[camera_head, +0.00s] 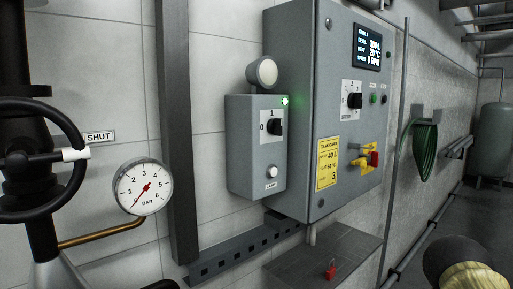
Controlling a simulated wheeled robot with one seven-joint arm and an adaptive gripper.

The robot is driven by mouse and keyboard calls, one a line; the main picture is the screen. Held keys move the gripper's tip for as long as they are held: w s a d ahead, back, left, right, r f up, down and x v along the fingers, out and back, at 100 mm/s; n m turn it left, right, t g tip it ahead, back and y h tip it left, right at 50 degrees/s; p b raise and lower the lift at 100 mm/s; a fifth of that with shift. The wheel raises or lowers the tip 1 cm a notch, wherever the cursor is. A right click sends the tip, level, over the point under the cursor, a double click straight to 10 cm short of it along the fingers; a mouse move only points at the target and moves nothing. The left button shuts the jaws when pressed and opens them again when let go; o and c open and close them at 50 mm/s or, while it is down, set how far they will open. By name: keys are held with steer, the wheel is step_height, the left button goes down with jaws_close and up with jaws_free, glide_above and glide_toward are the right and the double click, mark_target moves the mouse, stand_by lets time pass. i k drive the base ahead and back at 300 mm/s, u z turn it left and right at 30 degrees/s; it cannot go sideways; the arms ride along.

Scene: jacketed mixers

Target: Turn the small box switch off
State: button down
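The small grey box (240,150) is mounted on the wall at the middle of the head view. Its black rotary switch (275,126) sits on a white plate marked 0 at the left and 1 at the top. The knob looks upright, towards the 1, though its pointer is too small to be certain. A green light (285,101) glows at the box's top right corner. A pale round button (272,171) labelled LAMP is below the switch.
A large grey cabinet (305,120) stands just right of the box, with a screen (367,47), another rotary switch (354,100) and a yellow-red handle (370,157). A round lamp (262,72) tops the box. A gauge (143,187) and black handwheel (40,115) are left.

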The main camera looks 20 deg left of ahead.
mark_target(274, 126)
steer(key=u, duration=1.55)
steer(key=k, duration=0.85)
steer(key=z, duration=1.35)
steer(key=i, duration=0.5)
steer(key=z, duration=0.05)
